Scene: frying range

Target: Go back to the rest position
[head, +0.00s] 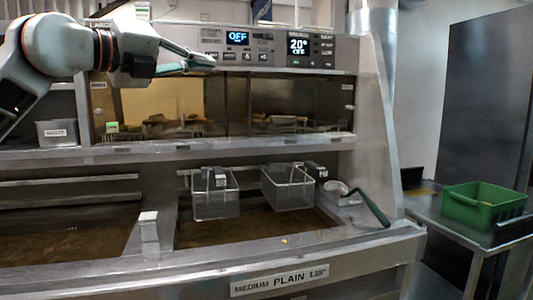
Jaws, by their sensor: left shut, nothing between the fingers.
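My left gripper (203,64) reaches in from the upper left, in front of the control panel at the top of the frying range. Its fingers are shut with nothing between them and point right. The fingertips are close to the panel's left display (237,37), which reads OFF; I cannot tell if they touch it. The right display (298,46) reads 20° and OFF. My right gripper is not in view.
Two wire baskets (215,203) (288,190) hang over the fryer well. A skimmer with a green handle (371,208) lies right of them. A green crate (484,205) stands on the steel side table (424,212). A shelf (240,147) crosses below my arm.

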